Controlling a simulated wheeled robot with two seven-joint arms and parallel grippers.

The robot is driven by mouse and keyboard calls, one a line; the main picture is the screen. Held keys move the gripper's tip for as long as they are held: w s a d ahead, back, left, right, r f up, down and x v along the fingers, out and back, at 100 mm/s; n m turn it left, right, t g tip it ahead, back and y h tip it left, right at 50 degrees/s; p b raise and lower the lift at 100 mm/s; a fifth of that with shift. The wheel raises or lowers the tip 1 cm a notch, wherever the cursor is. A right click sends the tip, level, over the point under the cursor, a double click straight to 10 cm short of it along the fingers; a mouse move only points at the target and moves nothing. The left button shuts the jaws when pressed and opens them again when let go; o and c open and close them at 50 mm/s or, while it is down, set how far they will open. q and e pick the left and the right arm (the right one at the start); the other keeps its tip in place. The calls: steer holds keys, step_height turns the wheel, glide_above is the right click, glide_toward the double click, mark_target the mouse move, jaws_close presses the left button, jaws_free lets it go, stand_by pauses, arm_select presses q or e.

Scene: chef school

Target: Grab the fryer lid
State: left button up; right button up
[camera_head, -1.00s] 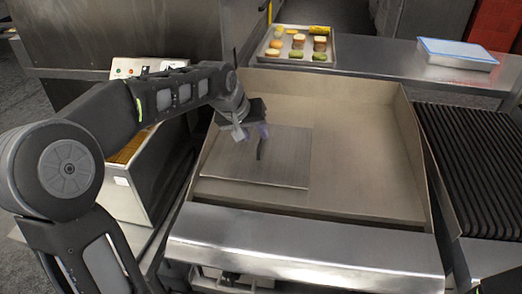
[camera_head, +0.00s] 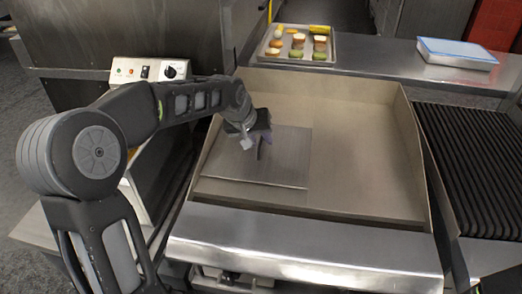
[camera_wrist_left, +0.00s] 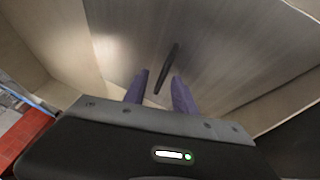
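The fryer lid (camera_head: 285,160) is a flat grey metal plate lying in the left part of the griddle pan. Its dark bar handle (camera_head: 261,151) stands up from its left side. My left gripper (camera_head: 258,134) is just above the handle in the head view. In the left wrist view the lid (camera_wrist_left: 222,40) fills the middle, and the two purple fingers (camera_wrist_left: 158,92) are apart with the handle (camera_wrist_left: 167,68) ahead of and between their tips. The fingers do not appear closed on it. My right gripper is not in view.
The griddle pan (camera_head: 365,140) has raised walls around the lid, and its right half is bare. A fryer with a control panel (camera_head: 150,70) stands left, partly behind my arm. A black ribbed grill (camera_head: 475,165) is right. A food tray (camera_head: 298,45) and blue-lidded container (camera_head: 456,52) sit behind.

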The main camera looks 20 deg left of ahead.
arm_select(q)
jaws_close()
steer(key=shift+a, duration=0.1)
stand_by(1.1)
